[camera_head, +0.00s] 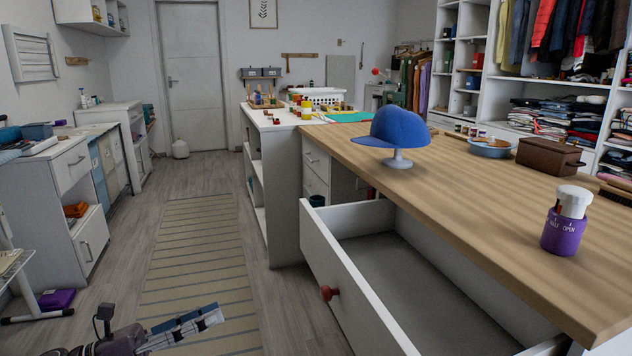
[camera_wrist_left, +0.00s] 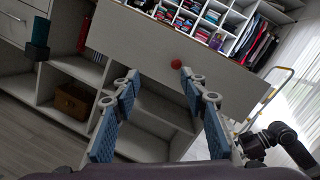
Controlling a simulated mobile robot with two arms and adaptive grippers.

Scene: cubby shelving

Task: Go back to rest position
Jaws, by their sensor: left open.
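My left gripper (camera_head: 215,314) is at the bottom left of the head view, over the floor beside the open drawer. In the left wrist view its two blue-padded fingers (camera_wrist_left: 159,76) are spread apart with nothing between them. The pulled-out white drawer (camera_head: 345,265) has a red knob (camera_head: 329,292) and looks empty where I can see inside. The knob also shows in the left wrist view (camera_wrist_left: 182,64), beyond the fingertips and apart from them. A dark arm (camera_wrist_left: 285,145), which looks like my right one, shows at the right of that view; its jaws are unclear.
The wooden counter (camera_head: 470,190) carries a blue cap on a stand (camera_head: 397,135), a purple container (camera_head: 564,230) and a brown box (camera_head: 549,155). A striped rug (camera_head: 195,270) lies on clear floor. White cabinets (camera_head: 75,190) line the left wall.

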